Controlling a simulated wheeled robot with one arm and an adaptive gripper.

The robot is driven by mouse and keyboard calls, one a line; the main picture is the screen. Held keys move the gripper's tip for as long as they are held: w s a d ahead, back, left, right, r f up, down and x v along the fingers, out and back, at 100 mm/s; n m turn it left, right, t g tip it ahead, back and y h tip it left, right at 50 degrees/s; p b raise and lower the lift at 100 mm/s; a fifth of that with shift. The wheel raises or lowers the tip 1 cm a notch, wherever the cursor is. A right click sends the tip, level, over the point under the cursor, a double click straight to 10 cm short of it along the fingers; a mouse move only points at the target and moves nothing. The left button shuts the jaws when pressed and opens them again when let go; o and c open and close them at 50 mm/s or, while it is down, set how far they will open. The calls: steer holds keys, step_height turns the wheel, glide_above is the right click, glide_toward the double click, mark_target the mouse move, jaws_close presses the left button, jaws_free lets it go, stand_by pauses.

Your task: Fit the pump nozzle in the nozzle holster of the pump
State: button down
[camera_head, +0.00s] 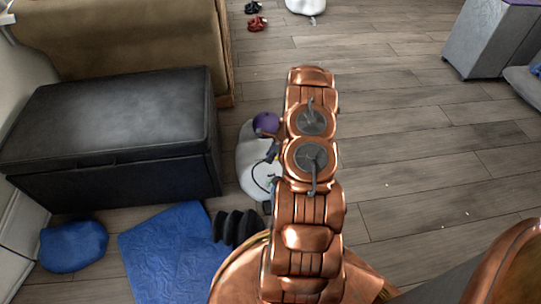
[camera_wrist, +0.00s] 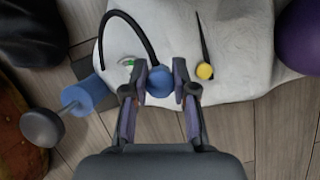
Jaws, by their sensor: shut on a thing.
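In the wrist view my gripper (camera_wrist: 160,86) is shut on a rounded blue piece, which looks like the pump nozzle (camera_wrist: 158,80). A black hose (camera_wrist: 147,30) curves up and left from it over a white surface. A blue cylinder with a rod and grey knob, perhaps the pump (camera_wrist: 88,95), lies left of my fingers and apart from them. I cannot clearly make out the nozzle holster. In the head view my copper arm hides most of the work area; a thin dark loop, perhaps the hose (camera_head: 262,176), shows beside it.
A white lumpy object (camera_head: 250,157) lies on the floor beside a purple ball (camera_head: 265,122). A yellow ball with a dark spike (camera_wrist: 205,71) rests on it. A black chest (camera_head: 110,135), blue mat (camera_head: 170,250) and blue cushion (camera_head: 73,246) stand left.

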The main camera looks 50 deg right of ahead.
steer(key=shift+f+b, duration=0.35)
steer(key=shift+f, duration=2.8)
steer(key=shift+p, duration=0.35)
steer(key=shift+f+b, duration=0.5)
steer(key=shift+f, duration=0.95)
steer(key=c, duration=0.8)
jaws_free()
steer(key=shift+c, duration=0.2)
steer(key=v, duration=1.2)
steer(key=shift+s, duration=0.1)
